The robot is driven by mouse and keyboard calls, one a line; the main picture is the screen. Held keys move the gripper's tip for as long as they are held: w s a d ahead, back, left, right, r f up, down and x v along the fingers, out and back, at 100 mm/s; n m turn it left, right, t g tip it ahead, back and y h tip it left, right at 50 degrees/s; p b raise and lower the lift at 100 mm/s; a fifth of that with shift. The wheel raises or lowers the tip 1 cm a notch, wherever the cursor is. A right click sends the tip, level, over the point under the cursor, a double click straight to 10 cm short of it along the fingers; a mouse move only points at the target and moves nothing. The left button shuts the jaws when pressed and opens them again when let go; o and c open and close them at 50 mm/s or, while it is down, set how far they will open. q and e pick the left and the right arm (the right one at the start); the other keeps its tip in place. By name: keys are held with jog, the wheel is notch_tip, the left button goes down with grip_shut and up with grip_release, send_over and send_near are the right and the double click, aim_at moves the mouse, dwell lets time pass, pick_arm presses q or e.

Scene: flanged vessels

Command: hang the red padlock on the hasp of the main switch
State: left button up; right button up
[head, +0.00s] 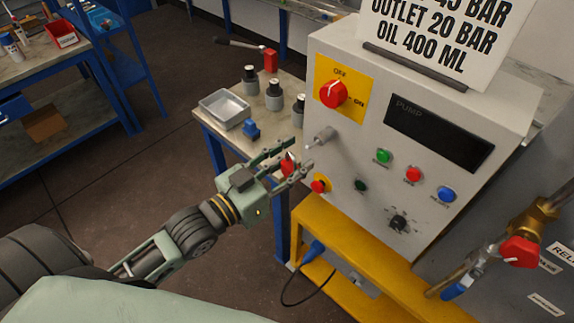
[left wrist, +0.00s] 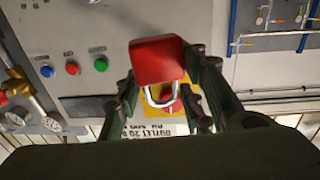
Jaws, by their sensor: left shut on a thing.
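The red padlock (left wrist: 157,60) is held between the fingers of my left gripper (head: 299,155), its metal shackle (left wrist: 150,97) pointing toward the panel in the left wrist view. In the head view only a little red of the padlock (head: 287,164) shows between the fingers. The main switch (head: 333,94) is a red knob on a yellow plate. A short grey metal stub (head: 320,138), perhaps the hasp, sticks out below it. My gripper is just left of and below this stub, apart from the switch. In the left wrist view the shackle partly covers the yellow plate (left wrist: 180,103).
The pump cabinet (head: 440,130) carries coloured buttons and a red-yellow emergency stop (head: 319,186) close under my fingers. A valve pipe (head: 518,250) stands right.

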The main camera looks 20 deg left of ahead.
aim_at(310, 147)
pick_arm(q)
jog(key=shift+a+b+x, duration=0.2)
jog(key=shift+b+x, duration=0.7)
jog(key=shift+x, duration=1.9)
jog(key=shift+w+d+f, duration=0.2)
jog(key=shift+w+f, duration=0.25)
jog(key=shift+w, duration=0.2)
jog(key=shift+w+f, duration=0.15)
jog(key=o, duration=1.3)
jog(key=shift+f, duration=0.1)
jog(key=shift+o, duration=0.2)
jog(key=v, duration=1.2)
